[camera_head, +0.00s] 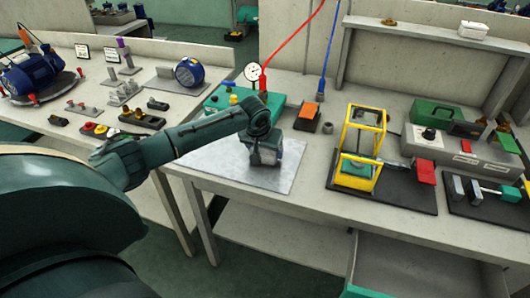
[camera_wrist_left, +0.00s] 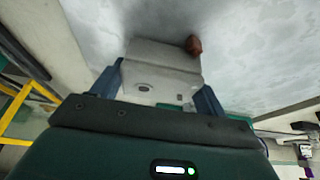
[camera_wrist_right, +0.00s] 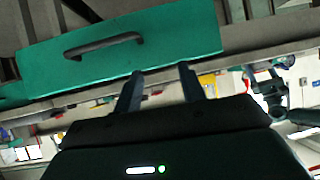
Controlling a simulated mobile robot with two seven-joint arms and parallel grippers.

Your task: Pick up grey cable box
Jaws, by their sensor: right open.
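The grey cable box (camera_wrist_left: 160,72) is between the two fingers of my left gripper (camera_wrist_left: 158,92) in the left wrist view. It has a small reddish-brown fitting (camera_wrist_left: 193,44) at one corner. The fingers lie close along both its sides; whether they press on it I cannot tell. In the head view my left gripper (camera_head: 264,150) points down over the metal plate on the bench and hides much of the box (camera_head: 266,157). My right gripper (camera_wrist_right: 157,80) is open and empty in the right wrist view, with a green drawer front (camera_wrist_right: 120,45) beyond it.
The metal plate (camera_head: 215,165) is otherwise clear. A yellow frame fixture (camera_head: 347,172) on a dark base stands to the right. A teal case (camera_head: 222,97), a pressure gauge (camera_head: 253,72) and red and blue hanging lines are behind. A grey control unit (camera_head: 455,150) is farther right.

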